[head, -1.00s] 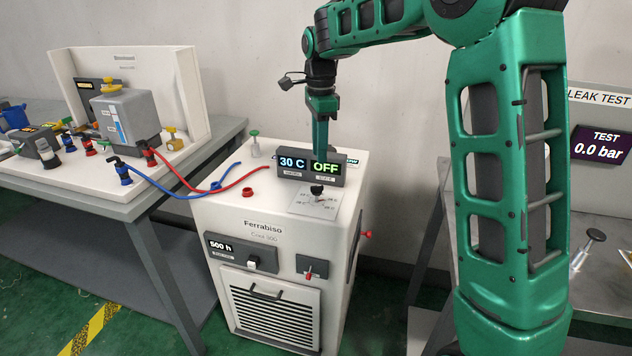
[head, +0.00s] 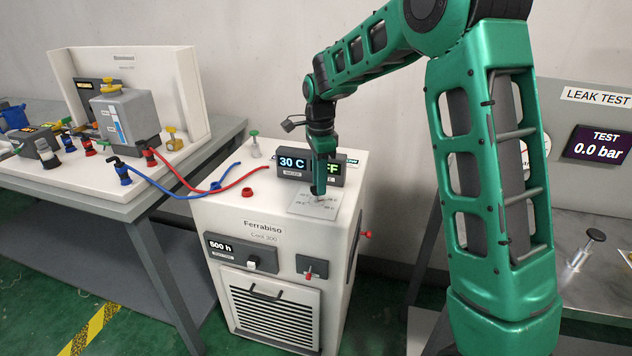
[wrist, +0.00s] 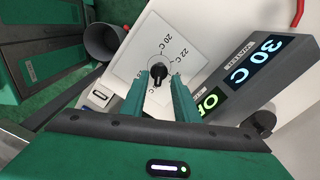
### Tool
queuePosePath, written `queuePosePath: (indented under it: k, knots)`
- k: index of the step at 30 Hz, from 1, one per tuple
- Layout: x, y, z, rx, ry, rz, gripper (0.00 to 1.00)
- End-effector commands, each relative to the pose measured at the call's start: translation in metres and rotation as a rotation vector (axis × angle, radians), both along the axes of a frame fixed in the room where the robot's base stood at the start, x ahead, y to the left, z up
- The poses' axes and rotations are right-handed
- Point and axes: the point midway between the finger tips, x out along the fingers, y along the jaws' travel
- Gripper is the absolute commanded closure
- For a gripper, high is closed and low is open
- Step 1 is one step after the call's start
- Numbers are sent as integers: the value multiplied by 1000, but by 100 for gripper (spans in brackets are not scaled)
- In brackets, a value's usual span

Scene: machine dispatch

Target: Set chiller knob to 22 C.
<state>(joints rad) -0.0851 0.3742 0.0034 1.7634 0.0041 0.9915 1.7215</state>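The chiller (head: 280,222) is a white cabinet labelled Ferrabiso. Its display box (head: 292,163) reads 30 C, with an OFF field partly hidden by my gripper in the head view. The black chiller knob (wrist: 158,74) sits on a white dial plate (wrist: 140,55) with marks including 20 C and 22 C. My gripper (head: 318,192) points down over the dial plate and hides the knob in the head view. In the wrist view my gripper (wrist: 160,80) is open, its green fingers apart on either side of the knob. I cannot tell whether they touch it.
The display box stands close behind the dial. Blue and red hoses (head: 228,188) run from the chiller to the bench (head: 110,208) at the left. A leak test station (head: 598,152) reading 0.0 bar stands at the right.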

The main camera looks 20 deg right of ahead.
Motion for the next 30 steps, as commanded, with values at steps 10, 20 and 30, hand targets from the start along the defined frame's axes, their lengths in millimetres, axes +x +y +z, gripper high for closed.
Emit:
queuePosePath:
  k: [10,20,30]
  knots:
    - [1,6,1,0,-4,1,100]
    - [4,4,2,1,-9,81,100]
    - [7,2,2,0,-13,345,100]
